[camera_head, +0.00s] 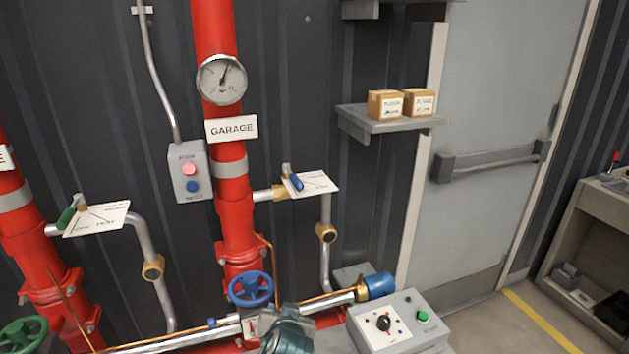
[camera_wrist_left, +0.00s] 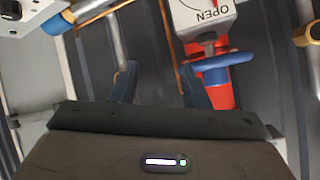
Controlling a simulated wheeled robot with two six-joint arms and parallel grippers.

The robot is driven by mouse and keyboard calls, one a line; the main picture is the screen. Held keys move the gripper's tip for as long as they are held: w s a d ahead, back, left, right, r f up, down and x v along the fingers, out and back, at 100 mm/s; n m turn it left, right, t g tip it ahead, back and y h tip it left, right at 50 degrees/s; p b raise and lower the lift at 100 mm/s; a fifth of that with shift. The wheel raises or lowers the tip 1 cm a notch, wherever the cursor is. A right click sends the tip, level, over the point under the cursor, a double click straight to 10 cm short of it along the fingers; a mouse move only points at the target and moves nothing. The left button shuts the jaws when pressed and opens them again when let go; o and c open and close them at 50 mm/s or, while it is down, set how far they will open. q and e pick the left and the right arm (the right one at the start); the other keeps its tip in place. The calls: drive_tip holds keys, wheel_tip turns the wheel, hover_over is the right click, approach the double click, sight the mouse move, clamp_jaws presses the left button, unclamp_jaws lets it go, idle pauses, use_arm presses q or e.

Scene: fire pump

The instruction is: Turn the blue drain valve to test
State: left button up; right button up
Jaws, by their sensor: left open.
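The blue drain valve lever (camera_head: 292,180) sits on the side pipe of the red GARAGE riser in the head view. It lies over the left part of a tilted white placard (camera_head: 318,182), whose print is too small to read surely. A brass fitting (camera_head: 280,192) is beside it. My left gripper (camera_wrist_left: 160,82) is open and empty in the left wrist view. Its two fingers are spread, with the wall and a silver pipe (camera_wrist_left: 116,38) beyond them. The lever is not clearly visible in that view. My right gripper is not in view.
A blue handwheel (camera_head: 251,289) is below the lever and also shows in the left wrist view (camera_wrist_left: 215,62). A grey control box (camera_head: 400,322), a blue-ended pipe (camera_head: 377,286) and a button box (camera_head: 188,172) are nearby. A shelf (camera_head: 392,122) holds two small boxes.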

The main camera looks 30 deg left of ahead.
use_arm(q)
drive_tip(key=w+r+n+t+y, duration=0.1)
drive_tip(key=w+r+n+y, duration=0.15)
drive_tip(key=w+r, duration=0.55)
drive_tip(key=n+t+y, duration=0.2)
drive_tip(key=y, duration=0.2)
approach(301, 190)
drive_tip(key=x, duration=0.2)
drive_tip(key=shift+m, duration=0.25)
drive_tip(key=p+x, duration=0.4)
drive_tip(key=x, duration=0.5)
drive_tip(key=shift+w+a+r, duration=0.1)
drive_tip(key=shift+r, duration=0.1)
drive_tip(key=shift+w+a+f+p, duration=0.15)
drive_tip(key=shift+w+a+p, duration=0.2)
drive_tip(key=shift+a, duration=0.1)
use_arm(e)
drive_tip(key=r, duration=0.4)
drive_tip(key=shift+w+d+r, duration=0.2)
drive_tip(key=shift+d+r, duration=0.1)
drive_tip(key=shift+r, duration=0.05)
use_arm(q)
drive_tip(key=shift+c, duration=0.8)
clamp_jaws()
